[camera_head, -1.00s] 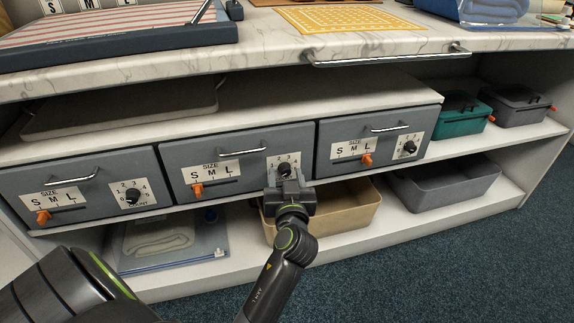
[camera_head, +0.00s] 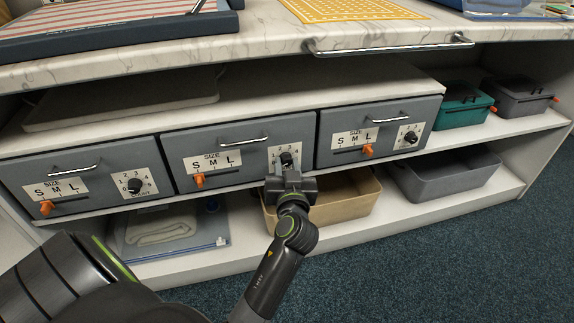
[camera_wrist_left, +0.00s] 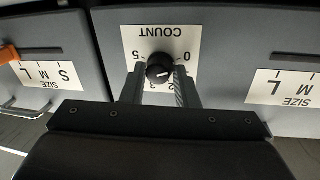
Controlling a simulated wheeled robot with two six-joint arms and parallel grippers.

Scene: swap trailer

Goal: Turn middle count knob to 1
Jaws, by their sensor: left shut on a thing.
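The middle drawer (camera_head: 245,172) has a white count plate with a black round knob (camera_head: 286,159). My left gripper (camera_head: 286,172) is at this knob, in front of the plate's lower part. In the left wrist view the plate is upside down, and the gripper (camera_wrist_left: 160,85) is shut on the knob (camera_wrist_left: 160,67), one finger on each side. The knob's short white mark lies nearly level there, towards the right finger. The 0, 5, 2 and 3 show around the knob; the 1 is not clearly visible, and the right finger covers part of the scale. My right gripper is not in view.
The left drawer (camera_head: 90,182) and right drawer (camera_head: 340,128) have similar knobs, orange size sliders and bar handles. Below, a tan bin (camera_head: 345,206) stands just behind my gripper. A grey bin (camera_head: 445,183) is farther right. The marble countertop (camera_head: 270,38) overhangs above.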

